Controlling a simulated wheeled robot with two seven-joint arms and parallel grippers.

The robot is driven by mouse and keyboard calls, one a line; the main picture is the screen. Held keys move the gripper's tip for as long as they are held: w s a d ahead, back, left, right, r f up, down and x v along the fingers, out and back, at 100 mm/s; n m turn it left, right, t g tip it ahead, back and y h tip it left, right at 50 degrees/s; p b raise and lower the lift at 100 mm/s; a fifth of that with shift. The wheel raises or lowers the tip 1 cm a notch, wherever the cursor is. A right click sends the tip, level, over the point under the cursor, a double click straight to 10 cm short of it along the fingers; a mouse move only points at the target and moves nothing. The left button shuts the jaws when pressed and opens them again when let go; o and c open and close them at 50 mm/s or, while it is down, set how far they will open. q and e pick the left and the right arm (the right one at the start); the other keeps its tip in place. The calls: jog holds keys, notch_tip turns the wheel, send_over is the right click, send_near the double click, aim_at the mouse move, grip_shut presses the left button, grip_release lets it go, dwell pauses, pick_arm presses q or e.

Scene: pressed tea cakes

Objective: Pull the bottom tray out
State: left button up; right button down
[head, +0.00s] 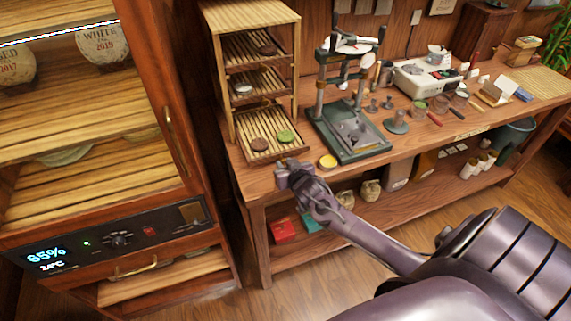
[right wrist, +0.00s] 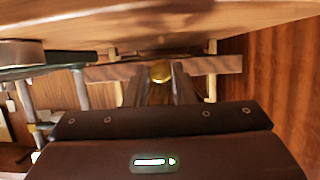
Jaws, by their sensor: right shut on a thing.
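The bottom tray (head: 271,128) is slatted light wood and sticks out of the front of the small wooden rack (head: 252,18) on the workbench. A brown tea cake (head: 259,144) and a green one (head: 285,137) lie on it. My right gripper (head: 287,171) is at the tray's front edge. In the right wrist view, its two dark fingers (right wrist: 160,85) are shut on a round brass knob (right wrist: 160,71) on the tray's wooden front (right wrist: 222,65). The knob is mostly hidden in the head view. My left gripper is not in view.
A green-based press (head: 352,130) stands close to the right of the tray. A small yellow-filled dish (head: 328,161) is near the bench's front edge. A tall cabinet (head: 170,140) stands at the left.

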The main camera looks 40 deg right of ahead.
jog(key=shift+r, duration=0.1)
jog(key=c, duration=1.5)
grip_release()
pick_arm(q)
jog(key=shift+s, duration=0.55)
pick_arm(e)
jog(key=o, duration=0.3)
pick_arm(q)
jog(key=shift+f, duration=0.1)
pick_arm(e)
jog(key=shift+s, duration=0.1)
jog(key=shift+s+a, duration=0.1)
jog(key=shift+s, duration=0.15)
pick_arm(q)
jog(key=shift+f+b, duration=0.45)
jog(key=shift+b, duration=0.05)
pick_arm(e)
jog(key=v, duration=0.7)
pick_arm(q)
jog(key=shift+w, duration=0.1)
